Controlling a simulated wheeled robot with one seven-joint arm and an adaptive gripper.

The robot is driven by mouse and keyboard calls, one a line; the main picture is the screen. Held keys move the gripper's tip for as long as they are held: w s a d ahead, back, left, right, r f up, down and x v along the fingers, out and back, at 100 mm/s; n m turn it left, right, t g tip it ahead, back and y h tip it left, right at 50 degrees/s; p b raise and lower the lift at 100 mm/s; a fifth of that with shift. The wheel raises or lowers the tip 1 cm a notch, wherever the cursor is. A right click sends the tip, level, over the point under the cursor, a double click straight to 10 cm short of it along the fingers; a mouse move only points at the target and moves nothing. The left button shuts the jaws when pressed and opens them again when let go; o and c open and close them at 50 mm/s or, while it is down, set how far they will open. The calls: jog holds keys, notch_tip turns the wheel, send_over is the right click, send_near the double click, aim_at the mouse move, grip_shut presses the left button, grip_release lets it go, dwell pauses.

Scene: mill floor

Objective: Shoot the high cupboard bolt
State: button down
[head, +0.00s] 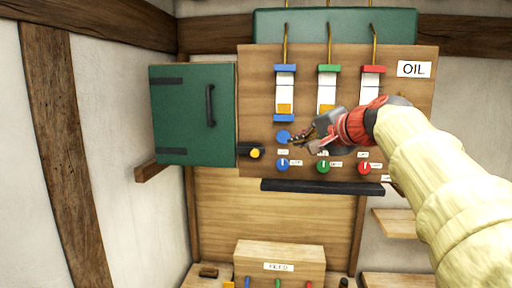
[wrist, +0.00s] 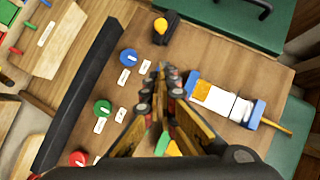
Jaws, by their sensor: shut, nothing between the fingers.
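The green cupboard (head: 190,118) hangs left of the oil board, its door looking closed, with a dark upright handle (head: 210,105) near its right edge. The bolt is a dark block with a yellow knob (head: 255,153) at the board's lower left edge, beside the cupboard. In the wrist view the yellow knob (wrist: 160,25) is near the top, with the green cupboard beyond it. My gripper (head: 300,141) is shut and empty in front of the board, right of the knob and apart from it. Its fingertips (wrist: 161,70) point toward the bolt in the wrist view.
The oil board (head: 420,110) carries gauges, with blue (head: 282,165), green (head: 323,166) and red (head: 364,168) knobs below. A dark ledge (head: 320,187) juts out under it. A wooden feed box (head: 280,255) stands below. Free space lies in front of the cupboard.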

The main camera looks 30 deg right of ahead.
jog(key=shift+f, duration=0.1)
dwell(0.3)
jog(key=p, duration=0.3)
send_near(262, 151)
jog(key=w+d, duration=0.1)
jog(key=d, duration=0.2)
jog(key=w+a, duration=0.1)
jog(key=w+a+f+p, duration=0.1)
jog(key=w, duration=0.1)
jog(key=shift+a, duration=0.4)
jog(key=shift+w+d+f, duration=0.1)
jog(key=shift+w+f, duration=0.1)
